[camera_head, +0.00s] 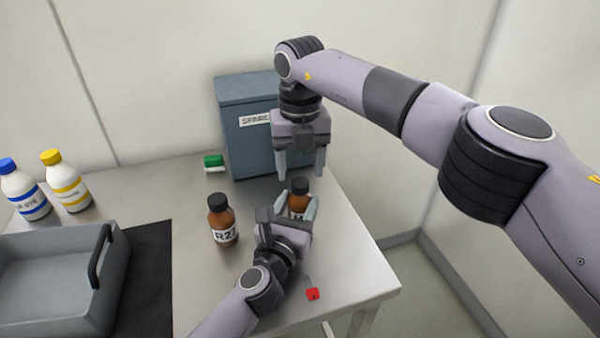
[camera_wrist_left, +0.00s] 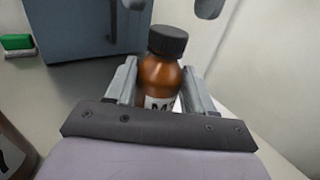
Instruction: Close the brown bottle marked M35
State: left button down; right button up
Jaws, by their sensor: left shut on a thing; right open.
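My left gripper (camera_head: 297,207) is shut on the bottle's body, one finger on each side. My right gripper (camera_head: 301,172) is open and empty, pointing down just above the cap. Its fingertips (camera_wrist_left: 208,8) show at the top of the left wrist view.
A brown bottle marked R27 (camera_head: 222,222) stands to the left. A blue-grey box marked SPARE (camera_head: 246,150) stands behind. A green-and-white item (camera_head: 214,162), a red item (camera_head: 312,294), a grey tray (camera_head: 62,240) and two white bottles, blue-capped (camera_head: 24,190) and yellow-capped (camera_head: 66,182), are also on the table.

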jog(key=shift+r, duration=0.95)
jog(key=shift+c, duration=0.3)
notch_tip(320, 180, up, 2)
jog(key=n, duration=0.5)
jog(key=shift+n, duration=0.4)
jog(key=n, duration=0.1)
jog(key=r+n, duration=0.1)
jog(key=n, duration=0.3)
jog(key=shift+r, duration=0.25)
jog(key=shift+f, duration=4.05)
